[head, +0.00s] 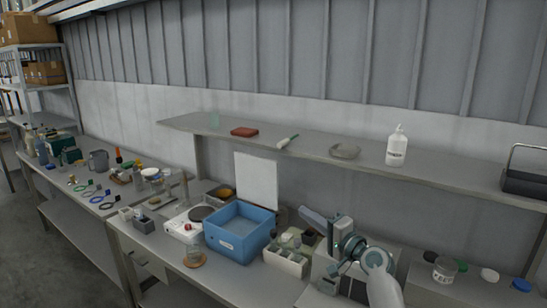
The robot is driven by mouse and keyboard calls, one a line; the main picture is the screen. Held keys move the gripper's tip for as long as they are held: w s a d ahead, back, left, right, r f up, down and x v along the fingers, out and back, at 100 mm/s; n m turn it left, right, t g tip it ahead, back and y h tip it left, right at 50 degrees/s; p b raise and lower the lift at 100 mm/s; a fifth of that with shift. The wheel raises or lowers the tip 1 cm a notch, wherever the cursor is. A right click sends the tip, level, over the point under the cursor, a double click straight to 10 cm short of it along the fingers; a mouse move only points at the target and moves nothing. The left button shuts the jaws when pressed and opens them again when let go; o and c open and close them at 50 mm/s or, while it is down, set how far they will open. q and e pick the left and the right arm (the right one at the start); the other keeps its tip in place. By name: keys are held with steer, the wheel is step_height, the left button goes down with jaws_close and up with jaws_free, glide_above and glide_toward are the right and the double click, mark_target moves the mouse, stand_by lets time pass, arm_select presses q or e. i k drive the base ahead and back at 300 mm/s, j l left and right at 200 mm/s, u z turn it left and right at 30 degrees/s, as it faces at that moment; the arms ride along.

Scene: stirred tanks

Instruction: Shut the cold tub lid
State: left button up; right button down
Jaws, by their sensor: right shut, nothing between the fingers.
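The blue tub (240,232) stands open on the bench in the middle of the head view, a small white label on its front. A flat white panel (257,180), which looks like its lid, stands upright at the tub's back edge. The tub's blue inside shows; I see nothing in it. My right gripper (304,212) is shut and empty, to the right of the tub and lid and apart from them in the picture. Its arm comes in from the lower right. My left gripper is not in view.
A shelf (300,152) with a white bottle (396,147) runs above the bench.

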mark_target(258, 177)
steer(key=i, duration=1.15)
